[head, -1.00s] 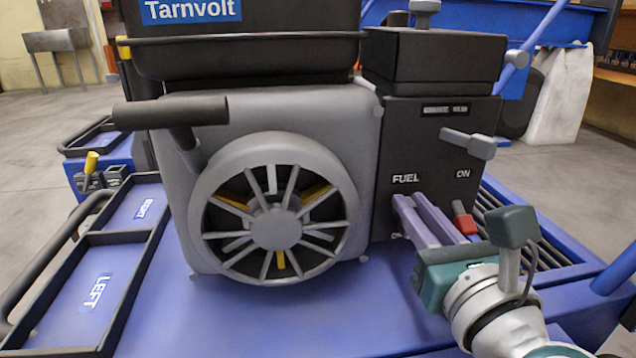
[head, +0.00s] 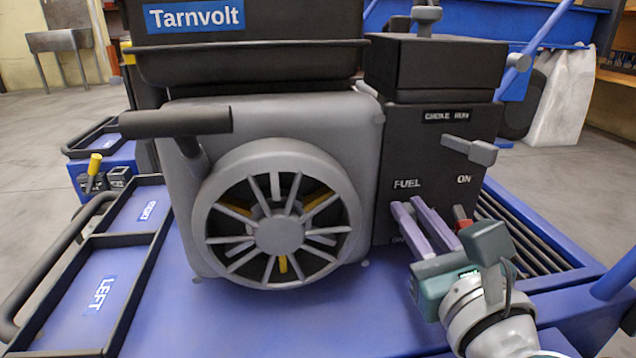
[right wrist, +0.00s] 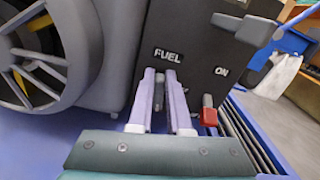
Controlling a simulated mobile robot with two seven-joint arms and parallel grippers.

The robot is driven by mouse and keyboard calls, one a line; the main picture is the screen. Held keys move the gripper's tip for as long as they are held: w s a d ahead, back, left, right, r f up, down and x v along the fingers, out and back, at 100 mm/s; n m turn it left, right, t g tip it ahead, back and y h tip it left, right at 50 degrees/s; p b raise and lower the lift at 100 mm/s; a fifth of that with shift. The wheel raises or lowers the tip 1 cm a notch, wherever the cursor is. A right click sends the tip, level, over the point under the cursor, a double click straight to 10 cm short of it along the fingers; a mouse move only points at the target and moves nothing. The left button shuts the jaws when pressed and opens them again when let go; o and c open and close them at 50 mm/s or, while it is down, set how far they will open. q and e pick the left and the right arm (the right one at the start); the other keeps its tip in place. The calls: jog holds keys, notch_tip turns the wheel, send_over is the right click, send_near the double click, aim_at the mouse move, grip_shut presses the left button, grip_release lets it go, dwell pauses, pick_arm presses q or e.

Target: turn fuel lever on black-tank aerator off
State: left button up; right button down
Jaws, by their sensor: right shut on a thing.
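The black-tank aerator (head: 250,60) has a black top marked Tarnvolt and a grey body with a spoked wheel. Its black panel (head: 400,160) carries the words FUEL and ON. My right gripper (head: 412,207) is at the lower part of this panel, below the FUEL label. In the right wrist view its two pale purple fingers stand on either side of a small grey fuel lever (right wrist: 159,92) and are shut on it. In the head view the fingers mostly hide the lever. My left gripper is not in view.
A red-tipped part (right wrist: 208,114) sits just right of the fingers. A grey lever (head: 470,148) sticks out below the CHOKE RUN label. A grey handle (head: 175,122) juts out left. Trays (head: 95,238) marked LEFT and RIGHT lie on the blue base.

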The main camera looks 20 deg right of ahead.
jog(key=n+p, duration=0.1)
jog(key=n, duration=0.3)
jog(key=a+f+n+p, duration=0.1)
jog(key=n, duration=0.4)
jog(key=n+p, duration=0.1)
jog(key=n, duration=0.4)
jog(key=shift+w+a+f, duration=0.15)
jog(key=shift+a+f, duration=0.1)
jog(key=shift+f, duration=0.15)
jog(key=shift+f+n+p, duration=0.15)
jog(key=shift+n+p, duration=0.15)
jog(key=shift+n, duration=0.8)
jog(key=c, duration=0.9)
grip_release()
jog(key=shift+o, duration=0.2)
